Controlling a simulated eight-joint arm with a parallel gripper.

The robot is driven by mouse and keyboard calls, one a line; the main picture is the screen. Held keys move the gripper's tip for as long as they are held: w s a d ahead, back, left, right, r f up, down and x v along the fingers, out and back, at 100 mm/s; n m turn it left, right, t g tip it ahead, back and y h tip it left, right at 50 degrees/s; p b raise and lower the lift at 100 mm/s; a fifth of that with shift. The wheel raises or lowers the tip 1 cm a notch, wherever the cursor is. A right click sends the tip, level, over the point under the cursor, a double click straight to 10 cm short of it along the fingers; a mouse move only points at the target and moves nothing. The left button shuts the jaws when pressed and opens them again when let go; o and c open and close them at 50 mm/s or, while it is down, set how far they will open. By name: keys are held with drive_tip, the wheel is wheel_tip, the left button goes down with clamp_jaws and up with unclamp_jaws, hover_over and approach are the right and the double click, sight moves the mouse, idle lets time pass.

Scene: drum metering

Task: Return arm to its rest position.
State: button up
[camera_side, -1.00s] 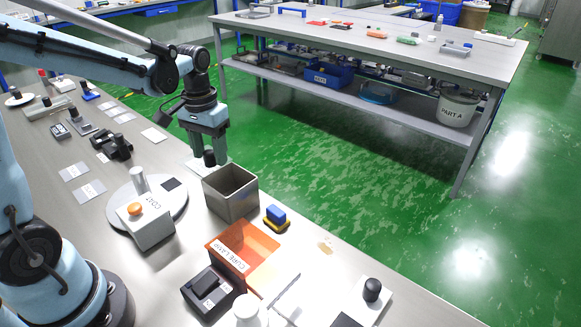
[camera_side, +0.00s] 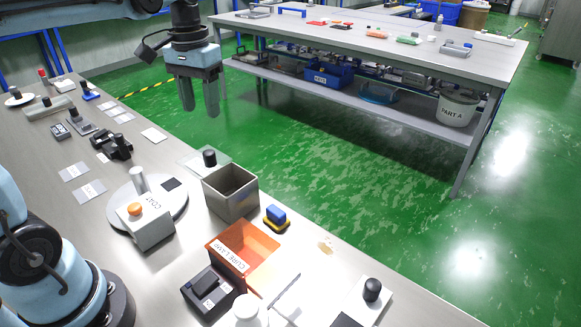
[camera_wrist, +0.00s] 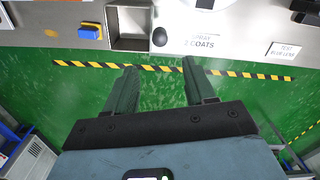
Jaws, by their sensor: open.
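My gripper (camera_side: 199,97) hangs fingers-down in the side view, raised well above the bench and apart from everything on it. Its two fingers are spread with nothing between them. In the wrist view my gripper (camera_wrist: 158,75) also shows open and empty, with the green floor behind the fingers. The black knob on a pale plate (camera_side: 209,158) stands on the bench behind the open grey metal box (camera_side: 230,205). The box is empty as far as I can see.
The steel bench (camera_side: 60,210) holds a round plate with a COAT unit (camera_side: 148,228), an orange CURE LAMP cover (camera_side: 232,255), a blue-and-yellow block (camera_side: 276,216) and several small items. A second table (camera_side: 400,50) stands behind. The air around my gripper is clear.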

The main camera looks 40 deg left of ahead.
drive_tip(key=s+d+f+m+t, duration=0.3)
drive_tip(key=s+d+f+t, duration=0.3)
drive_tip(key=d, duration=0.3)
drive_tip(key=shift+s+f+t, duration=0.15)
drive_tip(key=shift+f+t, duration=0.45)
drive_tip(key=shift+f, duration=0.05)
